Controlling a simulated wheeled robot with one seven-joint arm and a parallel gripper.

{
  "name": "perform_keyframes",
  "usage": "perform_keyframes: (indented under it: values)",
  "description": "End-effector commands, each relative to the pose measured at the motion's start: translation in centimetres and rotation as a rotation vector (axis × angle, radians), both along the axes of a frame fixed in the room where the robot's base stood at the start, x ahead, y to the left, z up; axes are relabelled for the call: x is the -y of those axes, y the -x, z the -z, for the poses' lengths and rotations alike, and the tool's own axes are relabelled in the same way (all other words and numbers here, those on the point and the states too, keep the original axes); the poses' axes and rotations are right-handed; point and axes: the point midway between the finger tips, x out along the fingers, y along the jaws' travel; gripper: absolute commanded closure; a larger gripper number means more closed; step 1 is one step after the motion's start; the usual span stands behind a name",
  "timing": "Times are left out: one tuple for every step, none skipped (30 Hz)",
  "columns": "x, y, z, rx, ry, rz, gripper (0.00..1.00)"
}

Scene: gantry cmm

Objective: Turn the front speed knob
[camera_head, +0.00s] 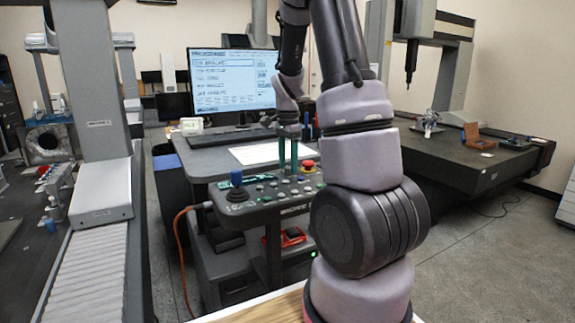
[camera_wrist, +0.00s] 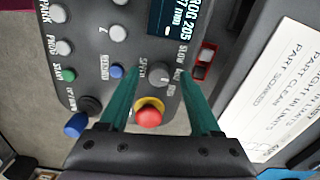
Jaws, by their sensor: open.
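The speed knob (camera_wrist: 160,76) is a small grey round knob on the control panel (camera_wrist: 95,15), beside the lettering "SPEED" and "SLOW" in the wrist view. My gripper (camera_wrist: 157,74) is open, its two green fingers pointing at the panel. In the wrist view the knob appears between the fingertips, with a gap on each side; I cannot tell if the tips reach down to its height. In the head view my gripper (camera_head: 287,170) hangs over the panel (camera_head: 258,212), and the knob cannot be clearly picked out there.
A red emergency-stop button with a yellow collar (camera_wrist: 148,114) sits close to the knob, between my fingers in the wrist view. A blue-topped joystick (camera_head: 237,181) stands at the panel's left.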

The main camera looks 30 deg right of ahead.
Motion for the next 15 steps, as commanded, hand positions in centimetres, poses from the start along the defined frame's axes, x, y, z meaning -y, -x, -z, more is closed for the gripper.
perform_keyframes:
  values:
    - [0.01, 0.05, 0.36, -0.001, 0.0, 0.001, 0.36]
    - [0.01, 0.05, 0.49, -0.001, 0.0, 0.0, 0.36]
    - [0.02, 0.04, 0.62, -0.001, 0.0, 0.0, 0.36]
    - [0.02, 0.03, 0.68, 0.0, 0.0, 0.0, 0.36]
    - [0.02, 0.02, 0.71, 0.0, 0.001, 0.0, 0.36]
    - [0.02, 0.01, 0.73, 0.0, 0.001, 0.0, 0.36]
    - [0.02, 0.01, 0.73, 0.0, 0.001, 0.0, 0.36]
    - [0.01, 0.01, 0.72, 0.0, 0.001, 0.0, 0.36]
    - [0.01, 0.0, 0.71, 0.001, 0.001, -0.001, 0.36]
    - [0.01, 0.0, 0.71, 0.0, 0.001, -0.001, 0.36]
    - [0.01, 0.01, 0.71, 0.0, 0.0, -0.001, 0.36]
    - [0.0, 0.01, 0.7, 0.0, 0.0, -0.001, 0.47]
    - [0.0, 0.0, 0.7, 0.0, 0.0, -0.001, 0.59]
    - [0.0, 0.0, 0.7, 0.0, 0.0, -0.001, 0.7]
    - [0.0, 0.0, 0.69, 0.001, 0.0, -0.001, 0.85]
